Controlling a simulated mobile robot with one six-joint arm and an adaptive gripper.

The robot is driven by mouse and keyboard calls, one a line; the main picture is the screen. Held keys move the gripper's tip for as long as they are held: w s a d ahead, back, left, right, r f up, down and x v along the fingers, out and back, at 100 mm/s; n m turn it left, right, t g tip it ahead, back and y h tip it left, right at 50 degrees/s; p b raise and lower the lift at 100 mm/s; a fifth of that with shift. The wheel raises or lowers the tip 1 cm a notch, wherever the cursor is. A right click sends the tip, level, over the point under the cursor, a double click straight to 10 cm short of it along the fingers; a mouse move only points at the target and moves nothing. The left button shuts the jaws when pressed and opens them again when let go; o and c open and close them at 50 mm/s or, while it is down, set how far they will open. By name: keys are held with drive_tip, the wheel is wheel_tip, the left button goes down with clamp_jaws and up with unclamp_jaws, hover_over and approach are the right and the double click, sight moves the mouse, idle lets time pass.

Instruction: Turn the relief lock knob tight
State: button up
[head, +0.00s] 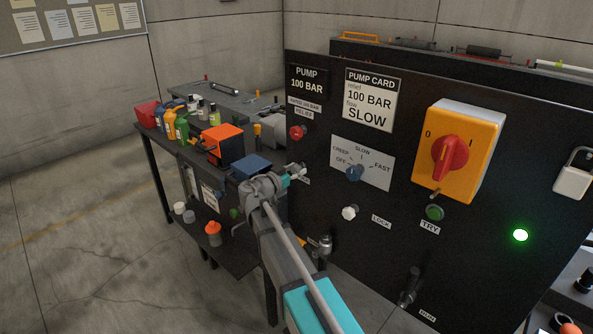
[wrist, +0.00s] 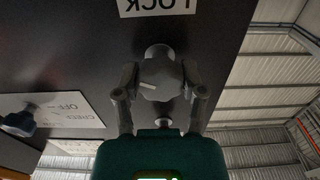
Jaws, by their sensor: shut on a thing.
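The relief lock knob (wrist: 158,76) is a grey knob with a pale mark on its face, on the dark pump panel. In the wrist view it sits just under an upside-down LOCK label (wrist: 160,5). My gripper (wrist: 159,88) is shut on it, one finger on each side. In the head view my gripper (head: 291,174) reaches the panel left of the speed plate, and it mostly hides the knob and its label. The red RELIEF knob (head: 297,132) is above it, apart from my gripper.
A bench (head: 150,130) with bottles stands to the left.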

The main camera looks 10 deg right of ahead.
drive_tip(key=n, duration=0.6)
drive_tip(key=shift+w, duration=0.1)
drive_tip(key=n, duration=0.5)
drive_tip(key=shift+n, duration=0.4)
drive_tip(key=n, duration=0.5)
drive_tip(key=shift+a+n, duration=0.1)
drive_tip(key=shift+n, duration=0.2)
drive_tip(key=n, duration=0.5)
drive_tip(key=shift+n, duration=0.4)
drive_tip(key=o, duration=1.2)
drive_tip(key=shift+f, duration=0.1)
drive_tip(key=shift+c, duration=0.2)
